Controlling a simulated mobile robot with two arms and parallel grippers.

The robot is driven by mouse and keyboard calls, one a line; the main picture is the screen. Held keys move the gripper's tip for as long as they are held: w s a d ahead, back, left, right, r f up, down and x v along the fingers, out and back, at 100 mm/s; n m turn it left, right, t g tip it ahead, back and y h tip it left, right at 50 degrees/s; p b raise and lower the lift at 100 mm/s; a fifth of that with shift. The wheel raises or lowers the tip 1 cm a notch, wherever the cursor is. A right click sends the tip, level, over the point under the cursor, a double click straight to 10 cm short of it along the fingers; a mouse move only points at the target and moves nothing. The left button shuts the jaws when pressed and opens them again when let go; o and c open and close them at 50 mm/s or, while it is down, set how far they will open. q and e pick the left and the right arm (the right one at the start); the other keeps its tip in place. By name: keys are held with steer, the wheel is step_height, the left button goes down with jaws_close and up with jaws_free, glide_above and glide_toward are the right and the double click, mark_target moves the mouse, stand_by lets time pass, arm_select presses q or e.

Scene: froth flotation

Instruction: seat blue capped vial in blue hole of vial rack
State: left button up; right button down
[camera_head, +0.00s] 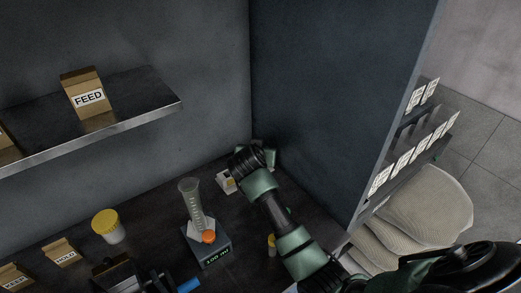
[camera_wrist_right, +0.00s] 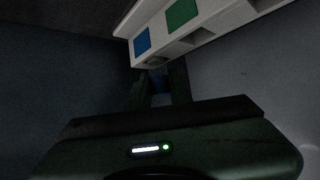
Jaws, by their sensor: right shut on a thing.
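In the right wrist view, my right gripper (camera_wrist_right: 160,92) is shut on a small, dark blue thing (camera_wrist_right: 158,82), seemingly the blue capped vial. Shadow and the fingers hide most of it. The white vial rack (camera_wrist_right: 190,28) is just beyond the fingertips, with a blue square (camera_wrist_right: 142,41) and a green square (camera_wrist_right: 181,14) beside dark openings. The held vial is close to the opening by the blue square; I cannot tell whether it is inside. In the head view, my right arm reaches to the back corner, hiding the vial and part of the rack (camera_head: 226,184). My left gripper is not identifiable.
A scale (camera_head: 208,252) carries a graduated cylinder (camera_head: 191,195) and an orange thing (camera_head: 208,237). A yellow-lidded jar (camera_head: 108,225) stands left of it. Dark walls close in the back corner, and a shelf (camera_head: 140,100) overhangs at left with a FEED bag (camera_head: 86,97).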

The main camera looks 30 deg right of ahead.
steer(key=shift+f, duration=0.1)
steer(key=c, duration=1.3)
jaws_free()
steer(key=shift+s+a+r, duration=0.15)
steer(key=shift+r, duration=0.1)
steer(key=v, duration=1.1)
steer(key=shift+s+a+r, duration=0.15)
steer(key=shift+s+r, duration=0.05)
steer(key=shift+r, duration=0.05)
